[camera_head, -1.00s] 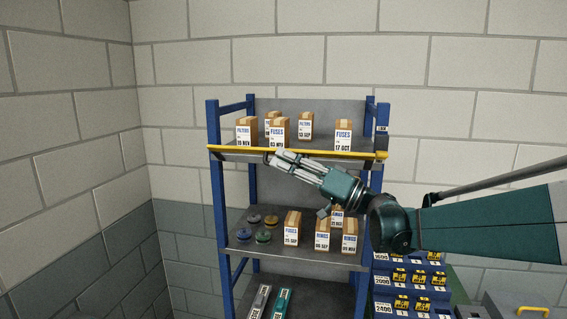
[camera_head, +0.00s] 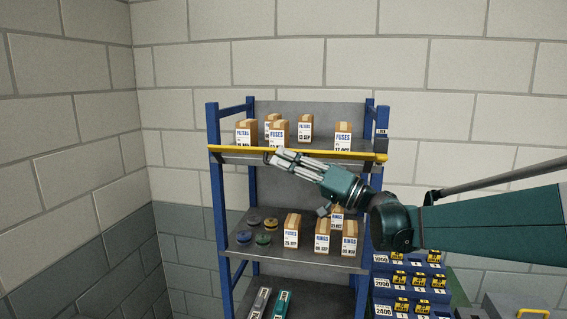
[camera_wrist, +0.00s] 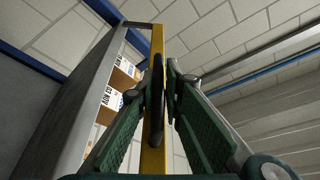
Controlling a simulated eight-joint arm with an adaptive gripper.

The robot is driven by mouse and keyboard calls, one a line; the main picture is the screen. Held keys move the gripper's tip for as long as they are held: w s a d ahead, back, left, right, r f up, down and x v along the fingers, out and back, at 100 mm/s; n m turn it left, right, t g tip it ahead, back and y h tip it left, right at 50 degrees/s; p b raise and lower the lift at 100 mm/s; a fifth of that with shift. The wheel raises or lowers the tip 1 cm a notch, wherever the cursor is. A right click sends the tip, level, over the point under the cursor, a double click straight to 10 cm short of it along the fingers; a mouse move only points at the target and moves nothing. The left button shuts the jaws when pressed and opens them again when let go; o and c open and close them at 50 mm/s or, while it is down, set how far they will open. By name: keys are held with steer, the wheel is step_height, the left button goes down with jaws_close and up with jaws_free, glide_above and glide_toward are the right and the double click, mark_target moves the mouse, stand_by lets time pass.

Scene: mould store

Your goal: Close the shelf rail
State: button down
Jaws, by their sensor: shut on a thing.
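The yellow shelf rail (camera_head: 330,153) runs across the front of the upper shelf of the blue rack, from the left post to the right post. It lies near the shelf's front edge and hides the lower part of the boxes. My gripper (camera_head: 275,157) reaches in from the right and is at the rail, left of its middle. In the wrist view the rail (camera_wrist: 156,60) passes up between the green fingers of my gripper (camera_wrist: 163,85), with a dark handle-like piece (camera_wrist: 155,95) there. The fingers are shut on it. The latch marked LOCK (camera_head: 382,132) is on the right post.
Several cardboard boxes (camera_head: 305,126) stand on the upper shelf behind the rail. Boxes (camera_head: 292,229) and round coloured items (camera_head: 264,239) are on the shelf below. Blue bins (camera_head: 408,283) stand to the right. The wall is close behind and left.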

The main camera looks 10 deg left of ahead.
mark_target(323, 153)
steer(key=shift+w+r+m+t+h+p, duration=0.3)
steer(key=shift+r+m, duration=0.25)
steer(key=shift+m, duration=0.4)
steer(key=shift+w+r+m+t+h+p, duration=0.2)
steer(key=shift+w+r+m+h, duration=0.25)
steer(key=shift+m, duration=0.5)
steer(key=shift+w+r+m+t+h, duration=0.15)
steer(key=shift+w+r+m+h, duration=0.3)
steer(key=shift+m, duration=0.5)
steer(key=shift+w+r+m+t+h, duration=0.2)
steer(key=shift+w+r+m, duration=0.35)
steer(key=shift+m, duration=0.4)
steer(key=shift+w+r+p, duration=0.2)
steer(key=shift+w+p, duration=0.1)
steer(key=shift+w, duration=0.35)
stand_by(1.3)
steer(key=c, duration=2.5)
jaws_free()
steer(key=shift+d, duration=0.15)
steer(key=v, duration=1)
steer(key=shift+v, duration=0.9)
steer(key=shift+f, duration=0.1)
